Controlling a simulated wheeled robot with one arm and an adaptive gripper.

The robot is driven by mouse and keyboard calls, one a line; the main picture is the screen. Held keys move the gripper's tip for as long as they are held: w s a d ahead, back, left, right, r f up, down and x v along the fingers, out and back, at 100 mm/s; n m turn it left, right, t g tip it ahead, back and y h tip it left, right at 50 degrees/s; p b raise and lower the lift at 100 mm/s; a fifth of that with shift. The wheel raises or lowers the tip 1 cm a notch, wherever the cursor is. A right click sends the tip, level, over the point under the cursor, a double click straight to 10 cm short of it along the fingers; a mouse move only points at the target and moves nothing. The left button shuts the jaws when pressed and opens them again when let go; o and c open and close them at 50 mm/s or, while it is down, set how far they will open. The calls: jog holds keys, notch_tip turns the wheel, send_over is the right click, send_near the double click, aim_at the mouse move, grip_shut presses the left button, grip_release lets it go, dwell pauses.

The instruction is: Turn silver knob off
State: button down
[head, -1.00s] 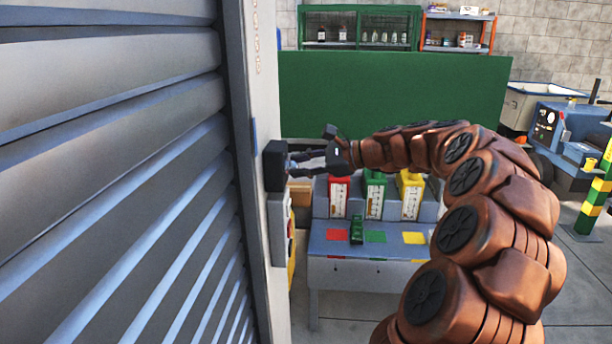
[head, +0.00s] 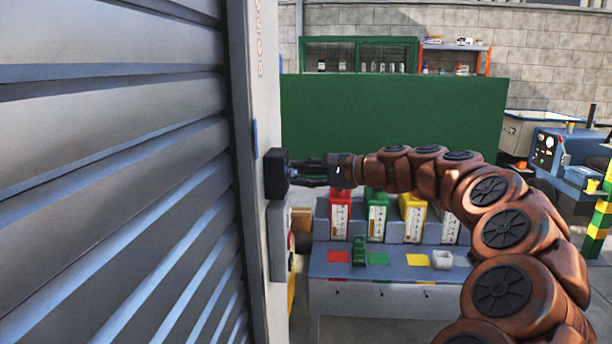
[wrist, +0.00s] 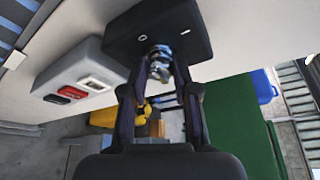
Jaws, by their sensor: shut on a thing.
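The silver knob (wrist: 160,62) sticks out of a black switch box (wrist: 190,22) in the wrist view. The box has a round mark on its left and a line mark on its right. In the head view the black box (head: 274,173) is fixed to the pale post beside the shutter. My gripper (wrist: 161,78) is shut on the knob, with a finger on each side of it. In the head view my gripper (head: 298,172) reaches the box from the right, and the knob is too small to make out there.
A grey box (wrist: 80,75) with red and black buttons is on the same wall, close to the switch box. A bench (head: 395,275) with coloured containers stands below my arm. A grey slatted shutter (head: 120,190) fills the left. A green panel (head: 390,120) stands behind.

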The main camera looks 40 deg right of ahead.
jog(key=shift+r, duration=0.2)
jog(key=c, duration=0.9)
grip_release()
jog(key=shift+f, duration=0.1)
jog(key=shift+o, duration=0.2)
jog(key=shift+s+d, duration=0.2)
jog(key=shift+s, duration=0.05)
jog(key=v, duration=1.1)
jog(key=shift+s, duration=0.25)
